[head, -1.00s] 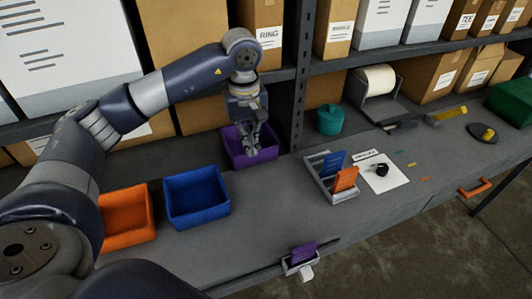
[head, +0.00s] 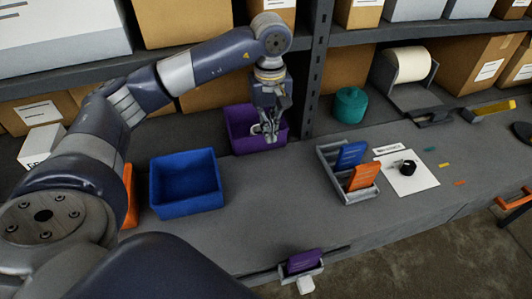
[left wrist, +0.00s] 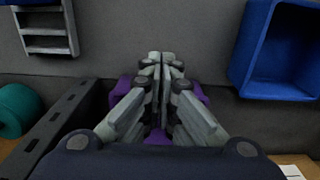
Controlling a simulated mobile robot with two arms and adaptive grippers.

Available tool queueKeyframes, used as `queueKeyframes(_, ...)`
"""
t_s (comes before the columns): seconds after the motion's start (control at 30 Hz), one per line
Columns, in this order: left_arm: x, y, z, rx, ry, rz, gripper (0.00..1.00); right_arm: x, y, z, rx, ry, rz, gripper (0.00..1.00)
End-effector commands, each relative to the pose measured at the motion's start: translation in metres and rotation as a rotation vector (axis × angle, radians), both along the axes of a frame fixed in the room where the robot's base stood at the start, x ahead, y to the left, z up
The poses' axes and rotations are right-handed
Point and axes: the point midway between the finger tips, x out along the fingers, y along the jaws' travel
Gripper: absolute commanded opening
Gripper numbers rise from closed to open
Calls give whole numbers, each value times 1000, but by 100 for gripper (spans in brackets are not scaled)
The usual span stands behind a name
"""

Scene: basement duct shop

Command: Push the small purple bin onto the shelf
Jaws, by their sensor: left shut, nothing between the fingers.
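The small purple bin (head: 237,124) stands at the back of the grey bench, in front of the brown boxes and left of the dark rack post. My left gripper (head: 264,136) is shut and empty, pointing down at the bin's near side. It covers part of the bin, and I cannot tell whether the fingers touch it. In the left wrist view the shut fingers (left wrist: 160,62) hide most of the purple bin (left wrist: 201,93). The rack's shelf (head: 140,140) runs behind the bench. I cannot tell how much of the bin rests on it. My right gripper is out of view.
A blue bin (head: 187,208) and a partly hidden orange bin (head: 129,195) stand left on the bench. The rack post (head: 316,70) and teal canister (head: 350,105) are right of the purple bin. A grey card rack (head: 352,194) stands farther right.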

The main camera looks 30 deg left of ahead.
Motion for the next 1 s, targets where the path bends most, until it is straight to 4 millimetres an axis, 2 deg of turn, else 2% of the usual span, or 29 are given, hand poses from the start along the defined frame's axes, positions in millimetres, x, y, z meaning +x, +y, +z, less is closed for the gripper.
queueKeyframes(0.07,0,0,-8,-1,-1,0,0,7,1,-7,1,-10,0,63)
queueKeyframes(0.27,-1,0,-21,0,4,1,0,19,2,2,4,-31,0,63)
queueKeyframes(0.67,-2,-1,-103,-1,7,0,0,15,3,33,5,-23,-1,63)
queueKeyframes(0.8,12,14,-103,0,0,4,0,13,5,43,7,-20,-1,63)
queueKeyframes(1.0,23,26,-105,-1,1,0,0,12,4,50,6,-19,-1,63)
